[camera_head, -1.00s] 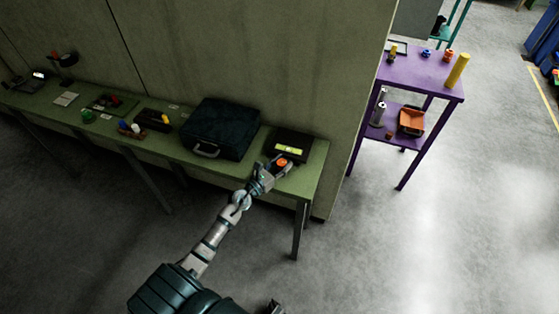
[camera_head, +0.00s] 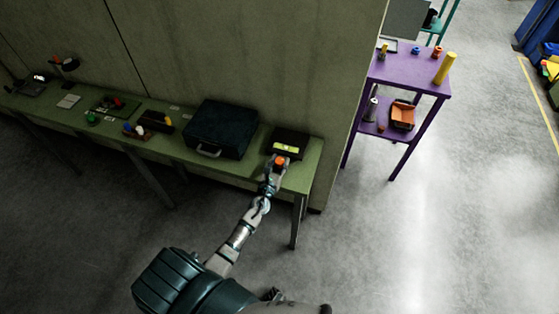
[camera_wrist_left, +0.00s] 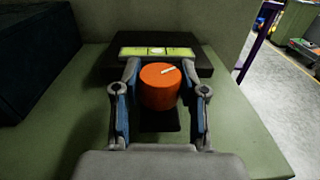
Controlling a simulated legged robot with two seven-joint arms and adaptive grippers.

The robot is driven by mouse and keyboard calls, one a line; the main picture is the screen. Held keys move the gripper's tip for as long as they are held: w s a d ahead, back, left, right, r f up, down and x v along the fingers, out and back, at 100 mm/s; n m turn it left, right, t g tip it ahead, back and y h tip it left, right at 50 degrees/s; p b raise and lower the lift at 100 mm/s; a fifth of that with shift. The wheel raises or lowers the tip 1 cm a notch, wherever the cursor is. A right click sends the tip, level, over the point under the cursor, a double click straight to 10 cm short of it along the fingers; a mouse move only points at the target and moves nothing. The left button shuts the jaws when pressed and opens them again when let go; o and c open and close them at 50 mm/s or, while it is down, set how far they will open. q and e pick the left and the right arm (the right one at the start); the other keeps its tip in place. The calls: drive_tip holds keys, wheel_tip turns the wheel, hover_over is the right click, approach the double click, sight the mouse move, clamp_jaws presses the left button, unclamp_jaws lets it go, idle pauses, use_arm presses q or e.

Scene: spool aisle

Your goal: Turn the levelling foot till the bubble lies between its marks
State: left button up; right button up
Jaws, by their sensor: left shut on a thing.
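The levelling foot is an orange round knob (camera_wrist_left: 160,88) with a pale line on its top, at the front of a black device (camera_wrist_left: 192,64). It also shows in the head view (camera_head: 280,161). The yellow-green bubble vial (camera_wrist_left: 157,51) lies on the device behind the knob; dark marks show near its middle, but I cannot make out exactly where the bubble lies. My left gripper (camera_wrist_left: 160,100) is shut on the knob, with a blue-padded finger on each side. It also shows in the head view (camera_head: 277,166). My right gripper cannot be seen.
The device stands at the right end of a long green bench (camera_head: 302,176) along a wall. A dark case (camera_head: 221,128) stands to its left, with small items farther left. A purple shelf (camera_head: 420,77) stands beyond the wall's end. Open floor lies in front.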

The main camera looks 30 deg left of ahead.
use_arm(q)
drive_tip(key=shift+r, duration=0.15)
idle(0.3)
drive_tip(key=o, duration=1.2)
drive_tip(key=shift+c, duration=0.2)
drive_tip(key=shift+s+f, duration=0.2)
drive_tip(key=s+d, duration=0.2)
drive_tip(key=s, duration=0.9)
drive_tip(key=shift+s+d, duration=0.15)
